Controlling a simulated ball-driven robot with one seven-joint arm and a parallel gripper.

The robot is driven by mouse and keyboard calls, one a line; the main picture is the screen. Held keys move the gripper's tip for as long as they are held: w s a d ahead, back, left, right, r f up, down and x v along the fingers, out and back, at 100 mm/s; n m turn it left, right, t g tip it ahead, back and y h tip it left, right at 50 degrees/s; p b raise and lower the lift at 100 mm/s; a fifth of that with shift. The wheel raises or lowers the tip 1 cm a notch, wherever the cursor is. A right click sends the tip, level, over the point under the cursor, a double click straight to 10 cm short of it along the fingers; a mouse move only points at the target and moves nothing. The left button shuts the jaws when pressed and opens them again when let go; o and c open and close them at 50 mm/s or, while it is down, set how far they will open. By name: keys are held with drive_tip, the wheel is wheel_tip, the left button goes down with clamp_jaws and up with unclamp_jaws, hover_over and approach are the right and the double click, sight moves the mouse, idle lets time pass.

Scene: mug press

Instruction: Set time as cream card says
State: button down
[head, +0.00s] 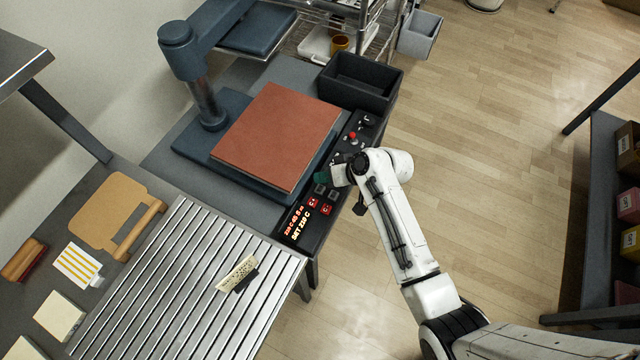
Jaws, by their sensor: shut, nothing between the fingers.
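The cream card (238,273) stands tilted on the slatted metal rack; its small dark writing is too fine to read. The press control panel (287,237) runs along the front edge of the press bench. Its lit display (299,222) has two orange lines; the lower seems to read "SET 210 C", and the upper is unclear. Two red buttons marked C (319,206) sit beside the display, with dark keys (326,191) above them. My gripper (326,178) is over the middle of the panel, shut and empty. Its fingertips are small and partly hidden, so contact is unclear.
The heat press with a reddish-brown pad (277,136) lies left of my gripper. A red knob (352,135) and black knob (369,120) are farther up the panel. A dark open bin (360,82) stands behind.

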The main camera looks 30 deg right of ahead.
wheel_tip(320, 180, up, 2)
drive_tip(key=shift+r+p, duration=0.2)
drive_tip(key=shift+p, duration=0.6)
drive_tip(key=shift+f, duration=0.1)
idle(1.1)
drive_tip(key=s+d+r+g+h, duration=0.1)
drive_tip(key=s+d+g+h, duration=0.1)
drive_tip(key=s, duration=0.7)
drive_tip(key=s+d+r+g+h+b, duration=0.1)
drive_tip(key=s+d+r+g+h, duration=0.1)
drive_tip(key=s, duration=0.8)
drive_tip(key=s+d+r+g+h+b, duration=0.1)
drive_tip(key=s+d+r+h, duration=0.1)
drive_tip(key=s, duration=0.8)
drive_tip(key=shift+d+g, duration=0.4)
drive_tip(key=shift+d, duration=0.1)
